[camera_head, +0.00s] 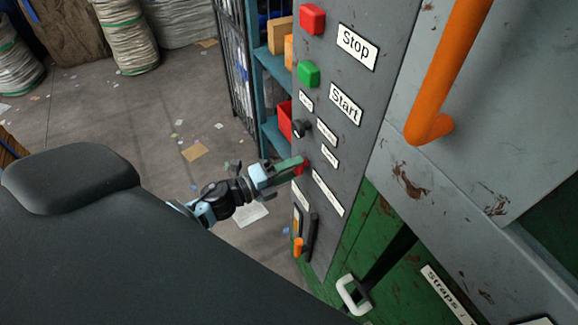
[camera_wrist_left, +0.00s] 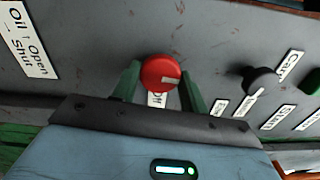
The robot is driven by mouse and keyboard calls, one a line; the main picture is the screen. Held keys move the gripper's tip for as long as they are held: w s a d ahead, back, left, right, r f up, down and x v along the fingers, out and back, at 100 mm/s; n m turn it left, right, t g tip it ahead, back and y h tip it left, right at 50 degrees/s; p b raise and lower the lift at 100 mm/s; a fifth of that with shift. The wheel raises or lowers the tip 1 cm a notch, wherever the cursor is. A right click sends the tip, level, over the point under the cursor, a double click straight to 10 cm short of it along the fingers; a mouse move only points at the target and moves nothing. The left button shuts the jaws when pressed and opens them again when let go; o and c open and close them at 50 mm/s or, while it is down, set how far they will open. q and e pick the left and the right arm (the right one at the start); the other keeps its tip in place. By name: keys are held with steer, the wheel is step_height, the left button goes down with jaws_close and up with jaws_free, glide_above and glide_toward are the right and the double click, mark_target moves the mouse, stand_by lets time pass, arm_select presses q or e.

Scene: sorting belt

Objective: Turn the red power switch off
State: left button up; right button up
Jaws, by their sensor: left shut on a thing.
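The red power switch (camera_head: 302,167) is a round knob on the grey control panel (camera_head: 350,205), below a black knob. In the left wrist view the red knob (camera_wrist_left: 161,73) sits between the two green fingers, with a partly hidden label under it. My left gripper (camera_head: 297,166) reaches the panel from the left and is shut on the red knob. It also shows in the left wrist view (camera_wrist_left: 162,85). My right gripper is not in view.
A red button (camera_head: 312,19), a green button (camera_head: 308,73) and a black knob (camera_head: 301,128) are higher on the panel. An orange-tipped lever (camera_head: 299,247) is below. An orange handle (camera_head: 447,75) stands out at the right. The floor at left has scraps.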

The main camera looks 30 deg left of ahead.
arm_select(q)
steer(key=shift+d+n, duration=0.2)
steer(key=shift+n, duration=0.5)
steer(key=shift+s+p, duration=0.1)
steer(key=shift+p, duration=0.25)
steer(key=o, duration=0.9)
steer(key=shift+o, duration=0.2)
steer(key=shift+a, duration=0.15)
steer(key=shift+s+a+f, duration=0.1)
steer(key=shift+s, duration=0.1)
steer(key=b+v, duration=0.1)
steer(key=v, duration=0.6)
